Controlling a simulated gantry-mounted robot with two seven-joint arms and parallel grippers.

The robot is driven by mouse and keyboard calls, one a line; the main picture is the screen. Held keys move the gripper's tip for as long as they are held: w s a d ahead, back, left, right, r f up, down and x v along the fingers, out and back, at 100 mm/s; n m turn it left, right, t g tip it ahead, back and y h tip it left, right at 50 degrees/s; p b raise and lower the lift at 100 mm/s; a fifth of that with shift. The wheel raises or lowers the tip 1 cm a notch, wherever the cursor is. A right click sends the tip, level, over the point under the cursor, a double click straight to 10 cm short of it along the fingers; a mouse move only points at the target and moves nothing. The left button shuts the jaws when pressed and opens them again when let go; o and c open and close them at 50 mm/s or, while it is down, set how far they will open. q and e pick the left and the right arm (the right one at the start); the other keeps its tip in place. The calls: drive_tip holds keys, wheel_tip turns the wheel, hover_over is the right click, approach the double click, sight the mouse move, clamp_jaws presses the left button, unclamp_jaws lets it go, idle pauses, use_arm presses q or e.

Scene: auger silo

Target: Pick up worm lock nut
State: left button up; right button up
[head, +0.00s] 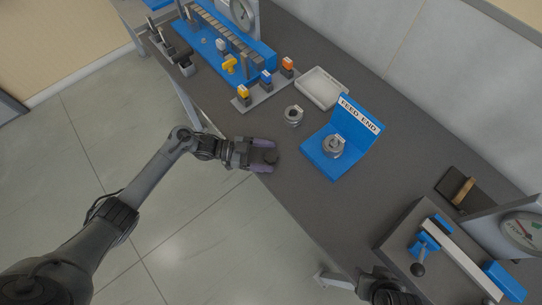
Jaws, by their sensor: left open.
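Two grey metal ring-shaped pieces are in the head view, and I cannot tell for sure which is the worm lock nut. One grey ring (293,116) sits alone on the dark bench. The other grey ring (333,147) sits on the blue stand (318,162) labelled FEED END. My left gripper (268,157) is open at the bench's near edge, left of the blue stand and below the loose ring, apart from both. Something dark shows between its purple fingers; I cannot tell what it is. Part of my right arm's end (390,291) shows at the bottom; its fingers are not clear.
A white tray (338,92) lies behind the loose ring. A rack with yellow, blue and orange tagged pieces (266,86) stands left of it, by a blue auger machine (215,50). A grey unit with a lever (420,262) is at lower right. The bench between my left gripper and the rings is clear.

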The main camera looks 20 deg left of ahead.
use_arm(q)
drive_tip(key=shift+x, duration=0.95)
drive_tip(key=c, duration=1)
drive_tip(key=shift+r, duration=0.15)
